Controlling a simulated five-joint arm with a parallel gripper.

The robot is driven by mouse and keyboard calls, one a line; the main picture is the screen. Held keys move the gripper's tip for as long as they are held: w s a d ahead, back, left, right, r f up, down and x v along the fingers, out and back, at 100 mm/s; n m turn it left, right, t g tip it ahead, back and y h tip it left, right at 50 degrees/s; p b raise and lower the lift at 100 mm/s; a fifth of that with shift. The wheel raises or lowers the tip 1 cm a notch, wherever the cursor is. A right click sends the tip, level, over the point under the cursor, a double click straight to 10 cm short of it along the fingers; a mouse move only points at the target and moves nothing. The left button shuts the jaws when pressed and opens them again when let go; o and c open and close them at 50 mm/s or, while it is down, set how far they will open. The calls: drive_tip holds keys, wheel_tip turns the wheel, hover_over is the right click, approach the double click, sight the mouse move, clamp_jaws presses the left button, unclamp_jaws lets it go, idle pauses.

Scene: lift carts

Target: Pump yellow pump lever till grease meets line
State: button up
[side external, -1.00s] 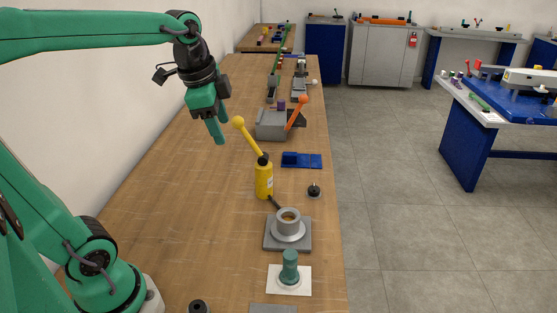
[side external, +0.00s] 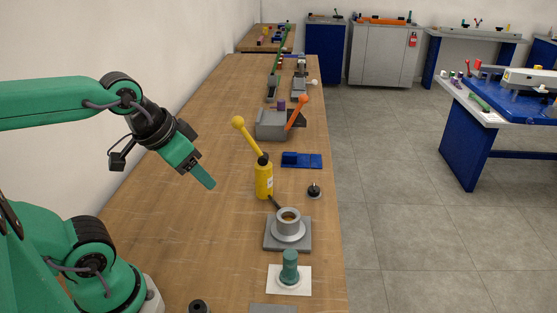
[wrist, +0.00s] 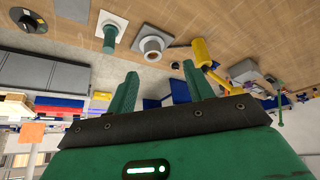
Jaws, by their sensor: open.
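The yellow pump (side external: 264,180) stands upright on the wooden bench. Its yellow lever (side external: 248,138) slants up and left, ending in a round knob. The pump also shows in the wrist view (wrist: 200,52), in a tilted picture. A short dark hose runs from the pump's base toward a grey cup (side external: 288,222) on a square grey plate. Brownish grease (side external: 289,216) shows inside the cup; I cannot make out a line. My gripper (side external: 205,180) is left of the pump, apart from it and below the lever knob. In the wrist view its two fingers (wrist: 160,88) are spread and empty.
A teal post on a white plate (side external: 290,288) stands in front of the cup. A small black part (side external: 314,190) and a blue block (side external: 302,160) lie right of the pump. A grey fixture with an orange lever (side external: 297,115) stands behind. The bench left of the pump is clear.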

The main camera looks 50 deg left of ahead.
drive_tip(key=shift+r, duration=0.1)
drive_tip(key=c, duration=0.7)
drive_tip(key=shift+w+a+r, duration=0.1)
drive_tip(key=shift+w+a, duration=0.05)
drive_tip(key=shift+w, duration=0.05)
drive_tip(key=shift+c, duration=1.4)
drive_tip(key=w+a+r+n, duration=0.1)
drive_tip(key=n, duration=0.1)
drive_tip(key=w+a+r+n, duration=0.1)
drive_tip(key=w+n, duration=0.1)
drive_tip(key=w+a+r+n+g, duration=0.1)
drive_tip(key=w+r+n, duration=0.1)
drive_tip(key=shift+a+n+y, duration=0.3)
clamp_jaws()
drive_tip(key=w+a+r+n+g, duration=0.1)
drive_tip(key=w+a+n+g, duration=0.1)
drive_tip(key=w+a+n, duration=0.3)
drive_tip(key=w+a+r+n+g, duration=0.1)
drive_tip(key=w+a+n, duration=0.5)
drive_tip(key=a+n, duration=0.7)
drive_tip(key=shift+w+a+g, duration=0.15)
drive_tip(key=shift+a+g, duration=0.2)
drive_tip(key=shift+g, duration=0.15)
